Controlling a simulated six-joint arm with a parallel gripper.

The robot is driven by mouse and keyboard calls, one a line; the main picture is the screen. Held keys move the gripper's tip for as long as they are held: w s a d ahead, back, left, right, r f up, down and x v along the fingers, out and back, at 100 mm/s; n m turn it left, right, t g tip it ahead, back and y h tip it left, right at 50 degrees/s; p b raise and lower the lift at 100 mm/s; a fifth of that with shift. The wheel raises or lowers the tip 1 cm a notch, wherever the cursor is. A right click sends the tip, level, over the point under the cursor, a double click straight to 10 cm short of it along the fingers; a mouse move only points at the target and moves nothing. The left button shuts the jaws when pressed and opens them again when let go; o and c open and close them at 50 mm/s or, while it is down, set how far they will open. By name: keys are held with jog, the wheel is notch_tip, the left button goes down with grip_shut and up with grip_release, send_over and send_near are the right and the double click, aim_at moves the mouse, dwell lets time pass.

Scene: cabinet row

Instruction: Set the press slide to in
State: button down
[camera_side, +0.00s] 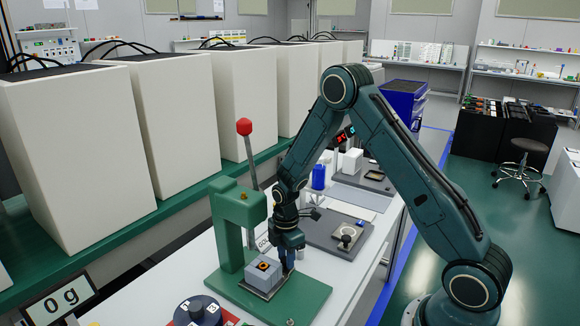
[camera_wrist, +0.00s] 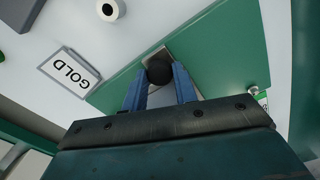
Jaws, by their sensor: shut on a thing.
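The green press (camera_side: 228,222) stands on a green base plate (camera_side: 310,290), with a lever that ends in a red knob (camera_side: 244,127). The press slide (camera_side: 254,291) is a metal plate low on the base. A grey block (camera_side: 262,275) with an orange and black top sits on it, in front of the press column. My gripper (camera_side: 288,266) is down beside the block, at its right. In the wrist view, my gripper (camera_wrist: 160,88) is shut on the slide's round black knob (camera_wrist: 159,69). The block is not seen in the wrist view.
A GOLD label (camera_wrist: 70,70) lies on the white bench beside the base. A dark round dial (camera_side: 198,312) and a 0 g display (camera_side: 57,301) are at the front left. A grey plate with a knob (camera_side: 337,232) lies behind my gripper. Large white cabinets (camera_side: 172,125) line the left.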

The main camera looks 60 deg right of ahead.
jog(key=c, duration=1.1)
grip_release()
jog(key=shift+s, duration=0.25)
jog(key=s, duration=0.7)
jog(key=shift+s, duration=0.15)
jog(key=shift+s+r, duration=0.2)
jog(key=shift+s, duration=0.05)
notch_tip(320, 180, up, 13)
jog(key=s+a+r+m+t, duration=0.1)
jog(key=s+a+r+m, duration=0.1)
jog(key=r, duration=0.4)
jog(key=s+a+r+m+t, duration=0.1)
jog(key=s+a+r+m, duration=0.2)
jog(key=s+r+m, duration=0.1)
jog(key=shift+s+a+r+m+t, duration=0.25)
jog(key=shift+r+m+t, duration=0.2)
jog(key=shift+r, duration=0.85)
